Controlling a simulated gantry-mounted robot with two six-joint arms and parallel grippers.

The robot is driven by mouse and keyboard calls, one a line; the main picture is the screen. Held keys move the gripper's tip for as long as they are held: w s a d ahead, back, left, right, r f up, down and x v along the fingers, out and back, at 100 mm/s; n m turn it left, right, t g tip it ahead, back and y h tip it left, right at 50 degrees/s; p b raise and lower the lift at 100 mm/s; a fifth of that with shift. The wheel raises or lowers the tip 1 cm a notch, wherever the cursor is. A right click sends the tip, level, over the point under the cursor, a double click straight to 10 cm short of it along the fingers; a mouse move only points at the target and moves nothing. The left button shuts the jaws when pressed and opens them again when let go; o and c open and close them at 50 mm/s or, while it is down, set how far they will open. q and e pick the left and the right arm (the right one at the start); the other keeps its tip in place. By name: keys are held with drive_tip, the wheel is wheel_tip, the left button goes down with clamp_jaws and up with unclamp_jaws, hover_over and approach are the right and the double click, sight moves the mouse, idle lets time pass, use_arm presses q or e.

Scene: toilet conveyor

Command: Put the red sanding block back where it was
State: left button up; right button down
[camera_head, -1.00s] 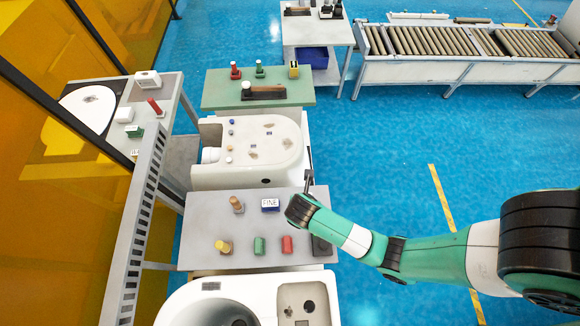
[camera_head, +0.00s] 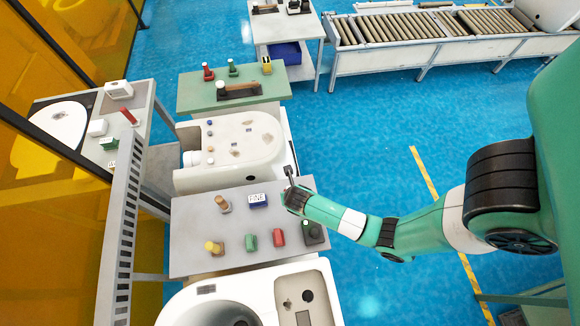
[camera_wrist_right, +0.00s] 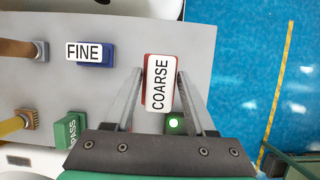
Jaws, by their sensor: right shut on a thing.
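The red sanding block (camera_wrist_right: 158,85), with a white top marked COARSE, is between the two fingers of my right gripper in the right wrist view. My right gripper (camera_head: 290,183) is shut on it over the right side of the grey table (camera_head: 185,235). In the head view the gripper and wrist largely hide the block. Whether it touches the table I cannot tell. A blue block marked FINE (camera_head: 258,200) lies on the table to the left of the gripper; it also shows in the right wrist view (camera_wrist_right: 94,52). My left gripper is in neither view.
A wooden-handled tool (camera_head: 223,204), a yellow-handled one (camera_head: 214,247), a green PASS block (camera_head: 250,243), another red piece (camera_head: 279,237) and a dark device (camera_head: 313,233) with a green light stand nearby. A white toilet (camera_head: 230,150) stands behind the table; blue floor lies right.

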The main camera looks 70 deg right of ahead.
drive_tip(key=d+f, duration=0.1)
drive_tip(key=f, duration=0.1)
drive_tip(key=w+d+f, duration=0.1)
drive_tip(key=shift+w+d+f+b, duration=0.15)
drive_tip(key=shift+d+f+b, duration=0.15)
drive_tip(key=shift+f+b, duration=0.1)
drive_tip(key=shift+d+f, duration=0.15)
drive_tip(key=shift+f, duration=0.15)
drive_tip(key=shift+w+f+b, duration=0.1)
drive_tip(key=shift+f+b, duration=0.6)
drive_tip(key=shift+f, duration=0.7)
drive_tip(key=shift+f, duration=0.1)
drive_tip(key=shift+c, duration=1.2)
unclamp_jaws()
drive_tip(key=shift+f, duration=0.1)
